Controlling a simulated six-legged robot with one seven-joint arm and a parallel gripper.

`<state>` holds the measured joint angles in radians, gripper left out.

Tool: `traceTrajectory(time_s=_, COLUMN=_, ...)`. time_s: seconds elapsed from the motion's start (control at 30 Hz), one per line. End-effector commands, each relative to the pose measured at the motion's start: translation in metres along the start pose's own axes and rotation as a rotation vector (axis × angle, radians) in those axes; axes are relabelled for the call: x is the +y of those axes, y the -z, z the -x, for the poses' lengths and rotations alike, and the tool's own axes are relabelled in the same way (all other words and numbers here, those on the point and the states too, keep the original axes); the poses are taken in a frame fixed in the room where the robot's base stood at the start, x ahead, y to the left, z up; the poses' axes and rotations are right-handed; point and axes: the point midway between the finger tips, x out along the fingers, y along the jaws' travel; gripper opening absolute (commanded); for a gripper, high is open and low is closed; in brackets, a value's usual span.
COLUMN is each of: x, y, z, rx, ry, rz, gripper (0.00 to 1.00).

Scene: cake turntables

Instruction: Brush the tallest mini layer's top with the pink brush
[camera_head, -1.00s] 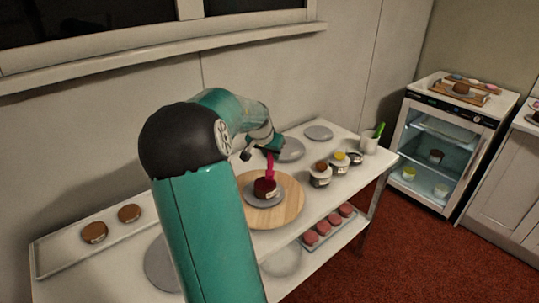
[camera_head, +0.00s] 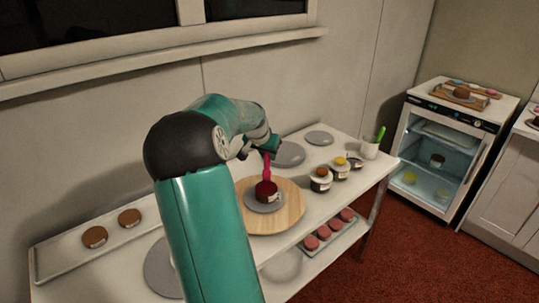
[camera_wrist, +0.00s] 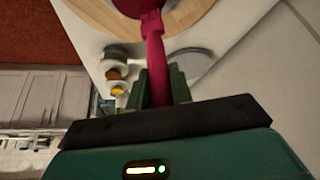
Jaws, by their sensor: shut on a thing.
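My gripper (camera_head: 270,149) is shut on the pink brush (camera_head: 266,166), which hangs nearly upright with its bristle end down. In the wrist view the brush handle (camera_wrist: 155,66) runs between the two fingers (camera_wrist: 159,88). The brush's lower end meets, or is just over, the top of a small dark red-brown cake (camera_head: 265,190) with a pale label; I cannot tell whether they touch. The cake stands on a grey disc (camera_head: 262,208) on a round wooden board (camera_head: 292,212). In the wrist view only a dark red edge shows at the brush's far end.
Several small jars (camera_head: 320,182) with coloured tops stand to the right, near a cup (camera_head: 369,150) holding a green-handled tool. Two brown discs (camera_head: 95,237) lie on a tray at left. Pink pieces (camera_head: 324,232) lie on the lower shelf. Grey plates (camera_head: 319,138) sit at the back.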

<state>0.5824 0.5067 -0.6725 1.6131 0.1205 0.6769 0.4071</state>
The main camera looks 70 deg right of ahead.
Motion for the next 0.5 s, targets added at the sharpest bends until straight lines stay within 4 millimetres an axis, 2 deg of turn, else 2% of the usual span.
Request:
traceTrajectory(time_s=0.27, x=0.000, y=0.002, z=0.003, rx=0.001, ry=0.001, rz=-0.001, gripper=0.00)
traceTrajectory(time_s=0.5, x=0.001, y=0.014, z=0.025, rx=0.002, ry=0.002, rz=-0.002, gripper=0.00)
